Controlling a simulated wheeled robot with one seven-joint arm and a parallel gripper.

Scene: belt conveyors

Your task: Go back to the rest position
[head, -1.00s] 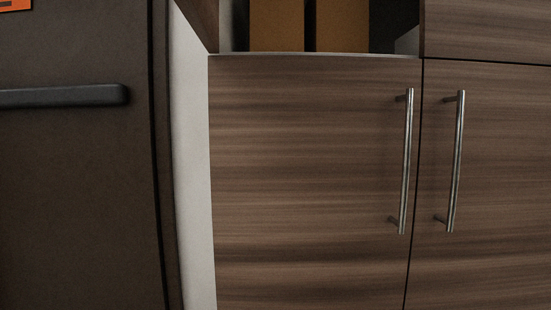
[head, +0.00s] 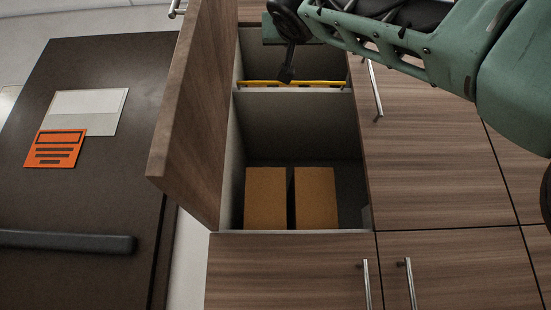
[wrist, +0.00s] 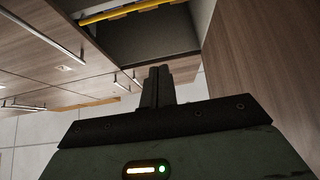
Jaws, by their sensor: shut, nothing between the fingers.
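My gripper (head: 286,76) is at the top of the head view, in front of the upper part of an open cabinet (head: 300,130). My green arm reaches to it from the upper right. In the wrist view the two dark fingers (wrist: 158,86) are together, with nothing between them. The fingers point toward the dark cabinet opening (wrist: 150,42). How far they are from the shelf is hard to tell.
The wooden cabinet door (head: 185,120) stands open at the left of the opening. Two brown boxes (head: 265,198) (head: 315,198) stand side by side inside, below a yellow-edged shelf (head: 292,84). A dark appliance (head: 85,205) is at the left. Closed cabinet fronts lie right and below.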

